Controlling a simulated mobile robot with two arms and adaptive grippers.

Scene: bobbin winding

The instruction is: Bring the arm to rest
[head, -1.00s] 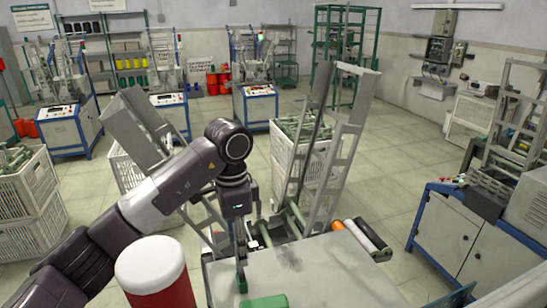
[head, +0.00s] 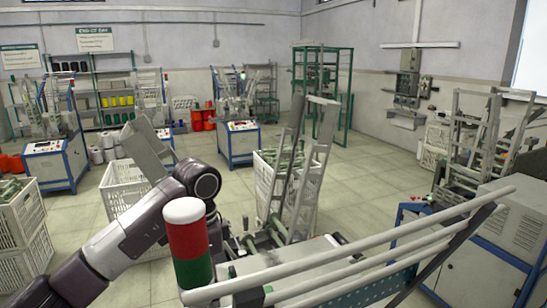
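The arm bends downward there. My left gripper is hidden behind a red and green signal light (head: 188,240) with a white top, so its fingers do not show. No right arm or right gripper is in view.
Pale rails (head: 370,245) cross the foreground. A white crate (head: 265,190) stands behind the machine frame, and more crates (head: 22,230) stand at left. A blue and white cabinet (head: 470,255) is at right. Open tiled floor (head: 365,180) lies between.

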